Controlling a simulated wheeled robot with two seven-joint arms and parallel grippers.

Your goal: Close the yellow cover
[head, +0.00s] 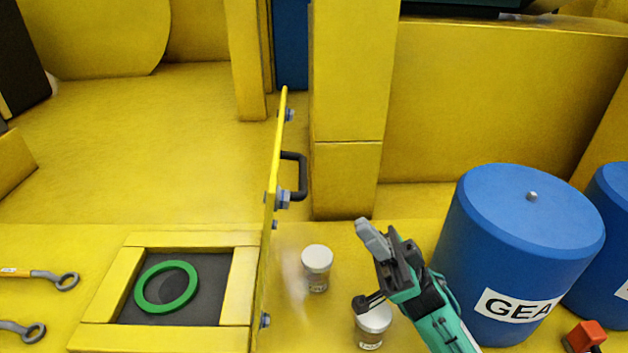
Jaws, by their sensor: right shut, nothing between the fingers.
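The yellow cover (269,215) stands upright, seen nearly edge-on, along the right side of a square opening. Its black handle (299,175) and several bolts face right. The opening's yellow frame (98,292) surrounds a dark recess (205,312) with a green ring (165,286) in it. My right gripper (372,238) is shut and empty, to the right of the cover and apart from it, below and right of the handle. My left gripper is not in view.
Two small jars, one (317,268) by the cover and one (373,326) partly behind my right gripper, stand on the yellow floor. Blue barrels (520,235) stand at right. Wrenches (40,275) lie at left. A yellow post (350,110) rises behind the handle.

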